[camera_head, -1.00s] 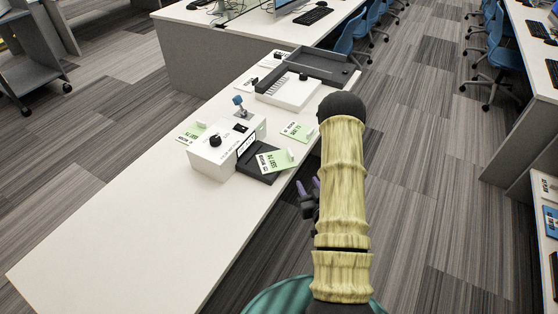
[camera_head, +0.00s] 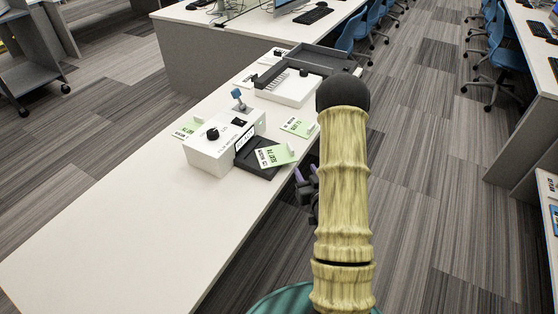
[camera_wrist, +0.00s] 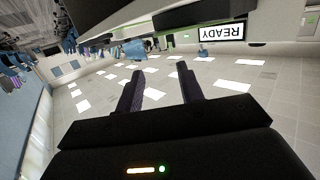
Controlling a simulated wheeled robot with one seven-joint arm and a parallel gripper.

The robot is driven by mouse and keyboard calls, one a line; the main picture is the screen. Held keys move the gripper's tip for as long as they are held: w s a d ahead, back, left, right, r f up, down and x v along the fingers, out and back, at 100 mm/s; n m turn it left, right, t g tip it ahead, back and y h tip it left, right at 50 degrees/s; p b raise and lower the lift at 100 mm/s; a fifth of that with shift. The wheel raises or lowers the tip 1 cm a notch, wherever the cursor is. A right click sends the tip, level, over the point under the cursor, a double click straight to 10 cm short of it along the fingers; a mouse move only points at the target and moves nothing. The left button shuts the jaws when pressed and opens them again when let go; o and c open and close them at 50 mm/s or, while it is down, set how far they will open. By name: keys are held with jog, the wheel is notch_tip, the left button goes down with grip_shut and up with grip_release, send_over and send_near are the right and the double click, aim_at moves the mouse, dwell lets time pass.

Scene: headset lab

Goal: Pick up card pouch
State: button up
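Several flat green-and-white cards, which may be the card pouches, lie on the white table. One (camera_head: 270,156) rests on a dark pad against the front of a white box, one (camera_head: 298,127) lies right of the box, and one (camera_head: 187,129) lies to its left. I cannot tell which one the task means. My gripper (camera_head: 306,188) is beside the table's right edge, near the dark pad, partly hidden behind my arm. In the wrist view its two dark fingers (camera_wrist: 160,90) are apart with nothing between them.
The white box (camera_head: 222,145) has a knob, a small blue-topped lever and a sign, which reads READY in the wrist view (camera_wrist: 221,32). Behind it are a white unit (camera_head: 291,92) and a dark tray (camera_head: 325,60). The table's near half (camera_head: 120,225) is bare.

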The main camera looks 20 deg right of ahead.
aim_at(293, 151)
jog(key=a+b+x, duration=0.1)
jog(key=b+x, duration=0.1)
jog(key=x, duration=0.6)
jog(key=shift+w+d, duration=0.45)
jog(key=shift+a+r+x, duration=0.15)
jog(key=shift+x, duration=1.15)
jog(key=shift+a+r+x, duration=0.1)
jog(key=shift+a+x, duration=0.05)
jog(key=shift+x, duration=1.1)
jog(key=shift+w, duration=0.1)
grip_shut()
